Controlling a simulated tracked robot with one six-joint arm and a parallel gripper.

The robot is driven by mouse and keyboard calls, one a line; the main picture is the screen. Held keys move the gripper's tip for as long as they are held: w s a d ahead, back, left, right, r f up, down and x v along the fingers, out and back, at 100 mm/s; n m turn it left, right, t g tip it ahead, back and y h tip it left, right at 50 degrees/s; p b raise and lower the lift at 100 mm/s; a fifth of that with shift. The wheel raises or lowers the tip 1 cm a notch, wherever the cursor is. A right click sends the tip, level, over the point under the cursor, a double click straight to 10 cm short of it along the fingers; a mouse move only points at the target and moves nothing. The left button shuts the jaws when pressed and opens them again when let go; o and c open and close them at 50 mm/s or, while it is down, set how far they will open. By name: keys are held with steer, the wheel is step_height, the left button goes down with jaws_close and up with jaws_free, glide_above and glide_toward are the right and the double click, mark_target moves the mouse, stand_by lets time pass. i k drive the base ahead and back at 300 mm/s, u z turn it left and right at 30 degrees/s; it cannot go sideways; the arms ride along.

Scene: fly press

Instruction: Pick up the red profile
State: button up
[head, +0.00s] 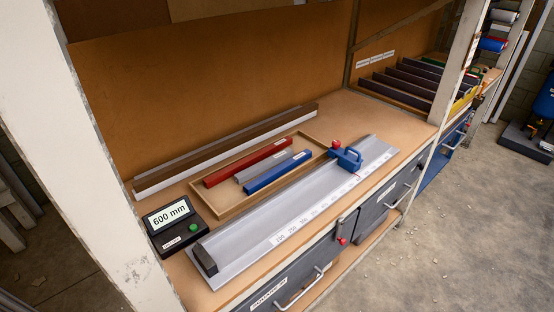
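The red profile (248,163) is a long straight bar lying in a shallow wooden tray (237,212) on the workbench. It is the rearmost of three bars in the tray. A grey bar (272,166) lies beside it, and a blue bar (278,172) lies in front of the grey one. A small pale label shows near the red profile's right end. Nothing covers the red profile. My gripper is not in view.
A grey measuring rail (240,247) with a blue stop (346,157) runs along the front. A display box (172,225) reads 600 mm. A brown and white strip (230,150) lies behind the tray. White posts (95,150) frame the bench at left and right.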

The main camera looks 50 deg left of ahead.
mark_target(211, 181)
steer(key=z, duration=0.15)
steer(key=i, duration=1.65)
steer(key=u, duration=2.8)
